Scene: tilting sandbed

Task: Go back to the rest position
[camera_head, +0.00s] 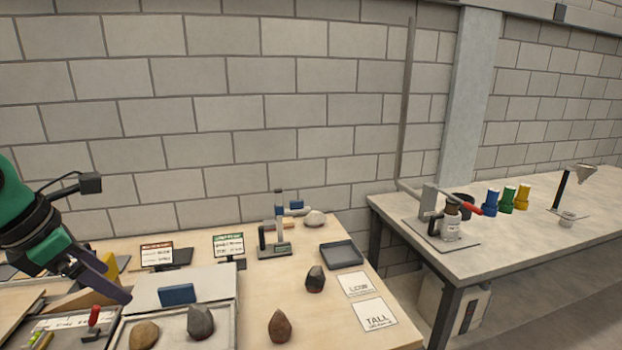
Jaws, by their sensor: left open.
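My left arm comes in from the left edge, green and black. Its gripper (112,287) points down and right over the left part of the wooden table (330,318). One dark finger shows clearly and the other is hard to make out. I see nothing held in it. A grey-white box with a blue block (177,294) on it is just right of the finger. My right gripper is not in view.
Stones (201,322) lie in a shallow tray at the front. Two more stones (280,327) stand on the table near the LOW card (355,284) and TALL card (376,315). A grey tray (342,254) and a measuring stand (278,228) are behind. A second bench (520,238) holds coloured cups.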

